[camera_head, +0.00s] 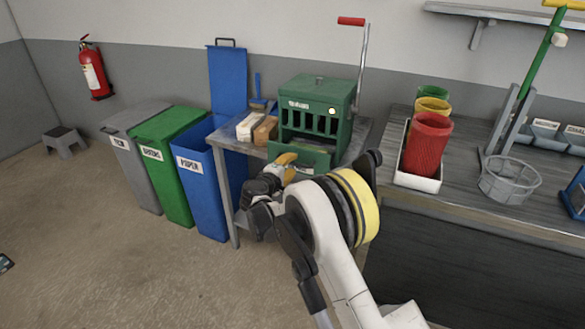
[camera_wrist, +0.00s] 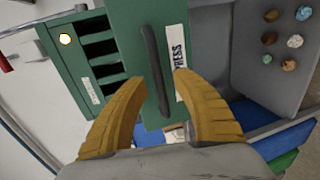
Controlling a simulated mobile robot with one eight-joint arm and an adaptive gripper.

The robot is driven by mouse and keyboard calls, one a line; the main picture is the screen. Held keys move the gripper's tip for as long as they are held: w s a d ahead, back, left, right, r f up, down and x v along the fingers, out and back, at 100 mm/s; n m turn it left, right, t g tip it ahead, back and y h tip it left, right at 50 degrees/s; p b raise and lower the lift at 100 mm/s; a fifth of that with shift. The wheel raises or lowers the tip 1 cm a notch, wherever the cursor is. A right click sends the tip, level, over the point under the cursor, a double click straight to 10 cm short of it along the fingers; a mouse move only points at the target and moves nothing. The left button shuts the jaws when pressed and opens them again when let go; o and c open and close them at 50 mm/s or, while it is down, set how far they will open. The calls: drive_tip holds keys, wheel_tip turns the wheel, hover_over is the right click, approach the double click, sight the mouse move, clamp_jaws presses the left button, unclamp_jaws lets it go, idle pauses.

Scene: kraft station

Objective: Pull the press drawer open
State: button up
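The green press (camera_head: 315,108) stands on a small grey table. Its drawer (camera_head: 316,158) is low on the front, partly hidden by my arm. In the wrist view the green drawer front (camera_wrist: 128,22) has a long dark handle (camera_wrist: 153,62) and a white PRESS label (camera_wrist: 181,72). My gripper (camera_wrist: 158,80) is open, with its yellow fingers on either side of the handle's lower part and a visible gap to it on both sides. In the head view my gripper (camera_head: 286,165) is at the drawer front. I cannot tell whether the drawer is fully shut.
A red-tipped lever (camera_head: 352,21) rises at the press's right. Two blocks, white (camera_head: 249,126) and brown (camera_head: 266,130), lie left of it. Blue (camera_head: 200,180), green (camera_head: 165,150) and grey (camera_head: 130,150) bins stand left. A workbench (camera_head: 460,200) with coloured cups is right. Open floor lies front left.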

drive_tip(key=shift+w+d, duration=0.2)
drive_tip(key=shift+w, duration=0.35)
clamp_jaws()
drive_tip(key=shift+f, duration=0.1)
unclamp_jaws()
drive_tip(key=v, duration=1.2)
